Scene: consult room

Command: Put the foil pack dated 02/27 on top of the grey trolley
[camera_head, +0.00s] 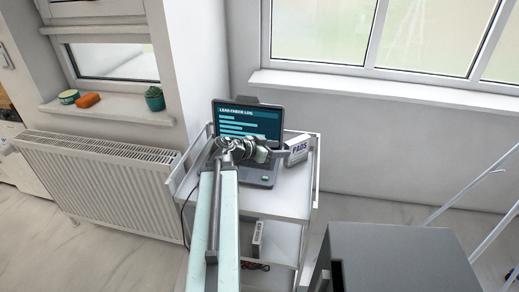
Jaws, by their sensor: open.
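I cannot make out a foil pack or a date 02/27 anywhere in the head view. A pale wheeled trolley (290,204) with raised side rails stands against the wall at the centre. A dark grey cabinet-like unit (405,255) with a flat bare top is at the lower right. I cannot tell for certain which of the two is the grey trolley. My gripper (248,151) is open at the end of my outstretched arm, in front of the laptop on the pale trolley. I see nothing held in it. My arm hides part of the trolley.
An open laptop (249,122) and a white box marked PADS (298,148) stand on the pale trolley's top. A small box (258,238) is on its lower shelf. Pale metal legs (470,207) rise at right.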

